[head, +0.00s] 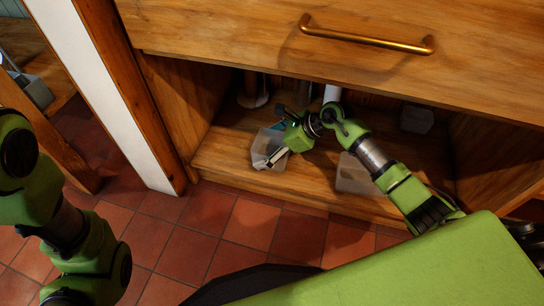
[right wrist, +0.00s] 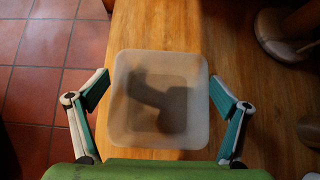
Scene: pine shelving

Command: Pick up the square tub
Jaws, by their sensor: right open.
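The square tub (head: 264,143) is translucent and pale, and stands on the lower shelf near its front edge in the head view. It also shows from above in the right wrist view, where the tub (right wrist: 124,110) lies between my fingers, with a dark shadow across its inside. My right gripper (head: 272,158) is open, and its fingers (right wrist: 160,90) are spread on either side of the tub. Small gaps show between the fingers and the tub walls. My left arm is at the left of the head view, but its gripper is out of view.
Another translucent container (head: 356,176) stands to the right on the shelf, partly behind my right arm. A drawer with a brass handle (head: 366,37) overhangs the shelf. A wooden side panel (head: 185,105) bounds the left.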

